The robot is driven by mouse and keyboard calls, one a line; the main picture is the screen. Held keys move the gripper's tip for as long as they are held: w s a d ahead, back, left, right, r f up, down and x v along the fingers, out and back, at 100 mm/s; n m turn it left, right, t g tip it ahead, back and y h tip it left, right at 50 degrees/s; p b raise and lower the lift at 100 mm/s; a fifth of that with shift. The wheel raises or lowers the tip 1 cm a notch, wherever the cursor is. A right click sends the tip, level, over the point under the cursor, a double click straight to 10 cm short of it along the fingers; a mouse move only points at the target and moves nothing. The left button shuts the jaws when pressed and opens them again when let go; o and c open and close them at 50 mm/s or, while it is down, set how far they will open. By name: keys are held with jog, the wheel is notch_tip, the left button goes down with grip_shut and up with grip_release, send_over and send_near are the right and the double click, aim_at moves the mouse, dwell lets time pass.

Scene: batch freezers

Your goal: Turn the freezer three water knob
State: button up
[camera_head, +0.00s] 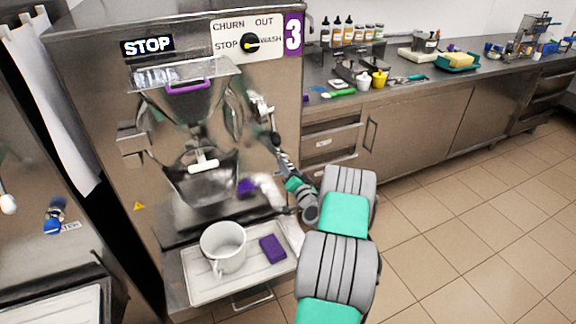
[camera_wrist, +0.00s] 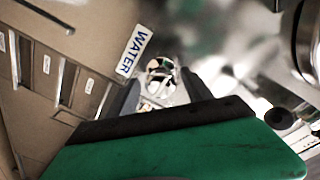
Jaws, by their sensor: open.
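Freezer three (camera_head: 100,110) is a tall steel machine with a purple "3" sign (camera_head: 293,35) at its top right. In the wrist view, a white label reading WATER (camera_wrist: 134,51) stands beside a shiny, round, pale fitting (camera_wrist: 160,68), which looks like the water knob. My gripper (camera_wrist: 160,84) is open, with one dark finger on each side of this fitting. I cannot tell whether the fingers touch it. In the head view, my arm reaches up to the front right side of the freezer, and the knob cannot be made out there.
A white pitcher (camera_head: 222,246) and a purple sponge (camera_head: 272,249) stand on a tray (camera_head: 205,292) below the freezer's outlet. A steel counter (camera_head: 400,100) with bottles and tools runs along the right. Another machine with a blue knob (camera_head: 54,217) is at left. The tiled floor at right is clear.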

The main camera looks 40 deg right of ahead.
jog(key=shift+w+d, duration=0.15)
jog(key=shift+w, duration=0.2)
jog(key=shift+c, duration=0.2)
grip_shut()
